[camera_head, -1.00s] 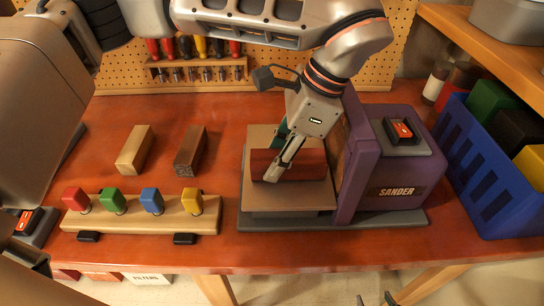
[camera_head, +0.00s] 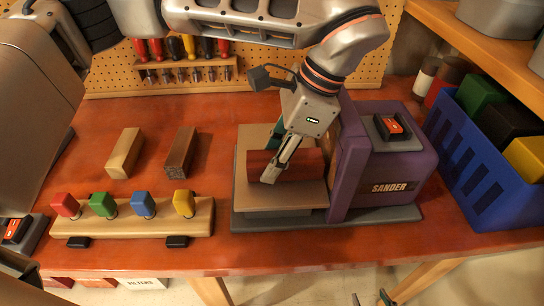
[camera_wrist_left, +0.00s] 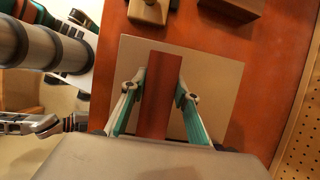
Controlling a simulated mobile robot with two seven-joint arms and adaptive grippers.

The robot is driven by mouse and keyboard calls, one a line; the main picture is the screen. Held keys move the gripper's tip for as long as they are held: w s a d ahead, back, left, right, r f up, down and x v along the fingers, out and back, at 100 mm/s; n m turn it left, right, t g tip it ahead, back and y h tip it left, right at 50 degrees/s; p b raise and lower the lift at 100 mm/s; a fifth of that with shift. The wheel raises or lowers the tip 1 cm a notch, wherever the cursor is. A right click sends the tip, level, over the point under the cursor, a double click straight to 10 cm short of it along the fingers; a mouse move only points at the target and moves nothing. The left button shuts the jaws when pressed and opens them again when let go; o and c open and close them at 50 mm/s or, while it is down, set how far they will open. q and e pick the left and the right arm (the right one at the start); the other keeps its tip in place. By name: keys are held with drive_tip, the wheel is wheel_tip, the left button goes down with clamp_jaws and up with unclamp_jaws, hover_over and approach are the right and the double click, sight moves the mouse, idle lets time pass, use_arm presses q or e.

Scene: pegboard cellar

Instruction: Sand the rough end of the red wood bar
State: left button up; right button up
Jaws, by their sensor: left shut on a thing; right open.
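The red wood bar (camera_head: 308,166) lies across the beige work table (camera_head: 250,197) of the purple sander (camera_head: 385,172). My left gripper (camera_head: 275,168) reaches down from above and is shut on the bar; in the left wrist view its fingers flank the bar (camera_wrist_left: 158,92) on both sides. The bar's right end is close to the sander's purple housing; I cannot tell whether it touches the sanding face, which is hidden. The sander has a red switch (camera_head: 393,126) on top. Only the fingertips of my right gripper (camera_head: 371,299) show at the bottom edge, apart and empty.
A pale wood bar (camera_head: 125,153) and a brown one (camera_head: 180,152) lie left of the sander. A wooden rack (camera_head: 140,226) with coloured knobs stands in front of them. A blue crate (camera_head: 482,180) with coloured blocks is at the right. Tools hang at the back pegboard (camera_head: 115,82).

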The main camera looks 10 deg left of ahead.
drive_tip(key=shift+s+f+b, duration=0.25)
drive_tip(key=shift+f+b, duration=0.45)
drive_tip(key=shift+f, duration=0.2)
idle(7.1)
